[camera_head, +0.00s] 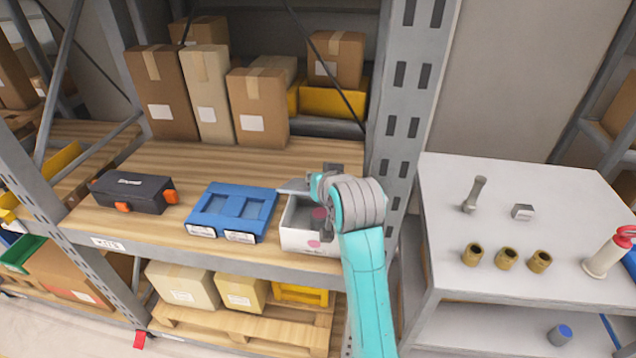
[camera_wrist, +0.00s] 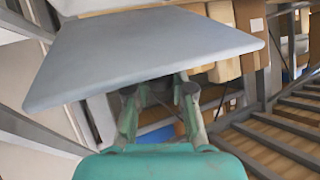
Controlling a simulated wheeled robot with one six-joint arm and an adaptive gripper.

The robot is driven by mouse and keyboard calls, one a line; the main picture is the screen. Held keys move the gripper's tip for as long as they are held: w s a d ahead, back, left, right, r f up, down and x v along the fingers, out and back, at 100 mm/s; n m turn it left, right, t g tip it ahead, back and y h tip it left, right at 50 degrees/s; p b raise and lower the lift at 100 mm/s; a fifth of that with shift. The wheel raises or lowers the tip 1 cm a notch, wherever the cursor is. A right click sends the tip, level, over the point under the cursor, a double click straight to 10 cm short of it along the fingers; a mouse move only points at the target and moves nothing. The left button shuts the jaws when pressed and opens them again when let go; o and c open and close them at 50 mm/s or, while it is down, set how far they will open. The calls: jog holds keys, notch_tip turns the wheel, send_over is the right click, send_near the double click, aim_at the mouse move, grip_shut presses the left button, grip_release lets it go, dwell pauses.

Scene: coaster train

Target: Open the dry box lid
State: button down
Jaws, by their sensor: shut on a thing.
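The dry box (camera_head: 305,238) is a small white box with pink round marks, at the right end of the wooden shelf. Its grey inside shows from above, so the lid is raised. The grey lid (camera_head: 294,186) shows only in part behind my wrist in the head view. In the wrist view the lid (camera_wrist: 140,55) is a large, flat, tilted grey panel across the upper part. My gripper (camera_wrist: 160,88) is shut on the lid, its fingers reaching under the panel, which hides the tips. In the head view my arm covers the grip.
A blue case (camera_head: 232,211) lies just left of the dry box, and a black case (camera_head: 133,191) with orange latches farther left. Cardboard boxes (camera_head: 258,105) stand behind. A grey rack post (camera_head: 408,100) rises close on the right, beside a white table (camera_head: 510,195).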

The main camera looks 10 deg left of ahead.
dwell(0.3)
jog(key=c, duration=1)
grip_release()
jog(key=shift+c, duration=0.2)
jog(key=v, duration=1.2)
